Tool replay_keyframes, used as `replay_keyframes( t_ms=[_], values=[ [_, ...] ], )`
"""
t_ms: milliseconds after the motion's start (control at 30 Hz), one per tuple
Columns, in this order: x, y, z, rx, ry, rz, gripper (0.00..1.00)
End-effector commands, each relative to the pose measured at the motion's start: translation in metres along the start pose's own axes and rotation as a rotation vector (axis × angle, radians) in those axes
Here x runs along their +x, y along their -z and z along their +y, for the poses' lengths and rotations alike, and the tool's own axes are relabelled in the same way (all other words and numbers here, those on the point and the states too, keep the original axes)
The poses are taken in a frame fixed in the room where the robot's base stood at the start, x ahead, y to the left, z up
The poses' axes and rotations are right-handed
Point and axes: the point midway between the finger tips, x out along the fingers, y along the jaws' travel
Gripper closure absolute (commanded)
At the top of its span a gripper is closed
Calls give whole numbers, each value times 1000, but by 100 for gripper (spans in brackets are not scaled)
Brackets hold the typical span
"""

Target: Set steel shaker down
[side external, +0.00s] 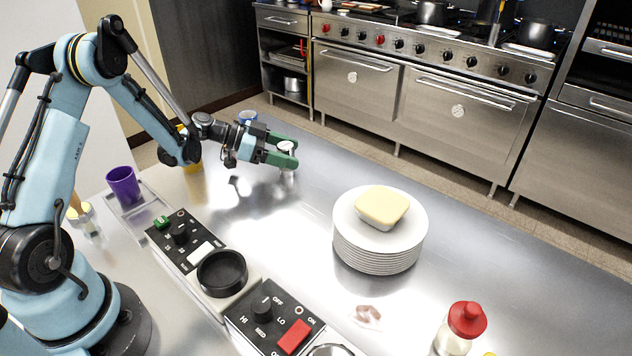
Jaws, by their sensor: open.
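The steel shaker (287,176) is a small silver cylinder near the far edge of the steel counter (300,240). It looks upright, with its base at or very close to the counter surface; I cannot tell if it touches. My gripper (287,154) has green fingers and is open around the upper part of the shaker. The fingers hide part of the shaker's top, and I cannot tell whether they touch it.
A plate stack (378,252) with a yellow block (382,207) stands right of the shaker. A blue cup (247,117) is behind my gripper. A purple cup (124,186) and control panels (190,247) are nearer. A red-capped bottle (462,328) stands front right.

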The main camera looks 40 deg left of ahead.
Motion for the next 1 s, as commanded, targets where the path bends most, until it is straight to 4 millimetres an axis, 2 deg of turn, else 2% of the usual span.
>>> replay_keyframes(
  t_ms=[167, 300, 600, 867, 1000],
  values=[
    [-26, 0, -1, -1, 4, 0, 28],
    [-56, 1, 0, -1, 4, 0, 28],
    [-69, 46, 1, 0, 0, 0, 28],
    [-76, 64, 1, -3, -1, -4, 28],
    [-72, 73, 13, -52, -2, -57, 28]
  ],
)
